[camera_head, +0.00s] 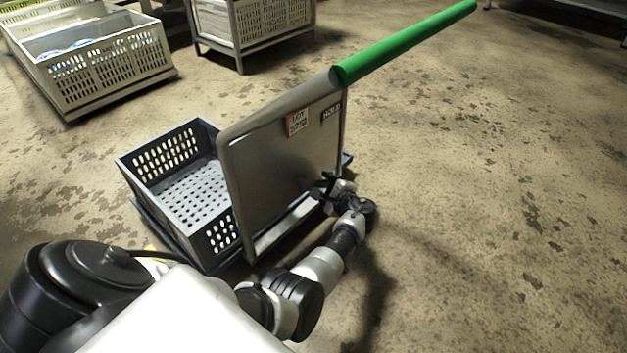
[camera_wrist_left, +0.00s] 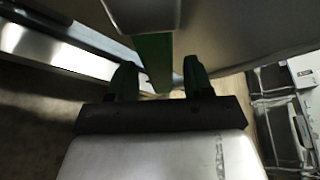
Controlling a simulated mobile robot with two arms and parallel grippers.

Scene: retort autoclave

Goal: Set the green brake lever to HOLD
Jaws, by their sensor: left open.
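A long green bar (camera_head: 405,42), which looks like the green brake lever, runs from the upper right corner of a grey cart panel (camera_head: 255,165) out to the upper right. A HOLD label (camera_head: 331,114) sits on the panel just below its near end. An orange-and-white label (camera_head: 298,121) is left of that. My left gripper (camera_head: 325,186) is low by the panel, well below the bar. Its jaws are open in the left wrist view (camera_wrist_left: 160,82). A green strip (camera_wrist_left: 153,58) shows between or beyond the fingers; I cannot tell whether they touch it. My right gripper is not in view.
A grey slotted crate (camera_head: 185,190) sits on the cart, left of the panel. Pale crates (camera_head: 110,75) stand on a low carrier at the upper left, and another crate (camera_head: 262,22) is at the top. The worn floor at right is clear.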

